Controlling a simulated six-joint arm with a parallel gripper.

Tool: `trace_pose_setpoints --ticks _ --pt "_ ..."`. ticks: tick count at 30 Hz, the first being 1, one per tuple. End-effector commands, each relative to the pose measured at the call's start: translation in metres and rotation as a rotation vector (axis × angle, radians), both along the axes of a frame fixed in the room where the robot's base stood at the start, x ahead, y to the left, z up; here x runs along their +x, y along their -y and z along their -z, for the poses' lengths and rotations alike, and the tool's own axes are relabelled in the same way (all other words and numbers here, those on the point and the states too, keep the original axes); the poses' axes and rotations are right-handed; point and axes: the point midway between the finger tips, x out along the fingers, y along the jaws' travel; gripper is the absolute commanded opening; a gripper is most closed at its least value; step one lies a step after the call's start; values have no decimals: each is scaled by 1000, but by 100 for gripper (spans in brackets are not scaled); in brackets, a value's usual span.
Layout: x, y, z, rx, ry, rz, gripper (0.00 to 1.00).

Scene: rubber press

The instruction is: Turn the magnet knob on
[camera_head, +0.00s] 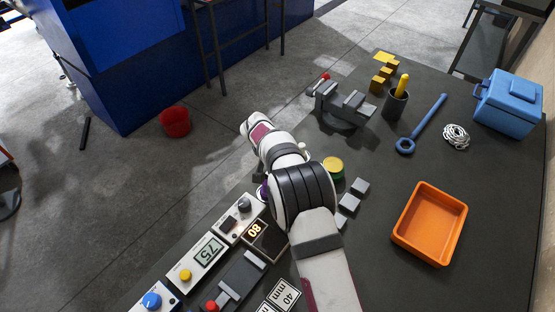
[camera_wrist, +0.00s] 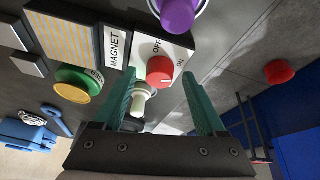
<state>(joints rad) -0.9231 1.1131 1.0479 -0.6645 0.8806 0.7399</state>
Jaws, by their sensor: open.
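The magnet knob (camera_wrist: 160,70) is red and sits on a white panel (camera_wrist: 181,53) marked OFF and ON, beside a MAGNET label (camera_wrist: 115,50), in the wrist view. Its pointer direction is not clear. My gripper (camera_wrist: 158,76) is open, with its two teal fingers apart. The red knob appears between the fingertips in the picture; I cannot tell whether the fingers reach around it. I see no contact. In the head view my arm hides the knob and the fingers.
A purple knob (camera_wrist: 177,14) is close to the magnet panel. A white knob (camera_wrist: 141,98) shows between the fingers. A green and yellow round part (camera_wrist: 78,84) is at the left. In the head view, control boxes (camera_head: 197,262) line the bench and an orange tray (camera_head: 430,222) stands right.

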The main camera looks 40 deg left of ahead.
Motion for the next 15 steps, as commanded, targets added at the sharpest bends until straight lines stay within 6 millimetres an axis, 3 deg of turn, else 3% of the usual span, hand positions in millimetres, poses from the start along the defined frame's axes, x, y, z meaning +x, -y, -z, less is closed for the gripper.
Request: trace_pose_setpoints --ticks 5,15 --pt "-11 0 -28 3 2 -1 74" --pt "-50 3 -121 4 2 0 74"
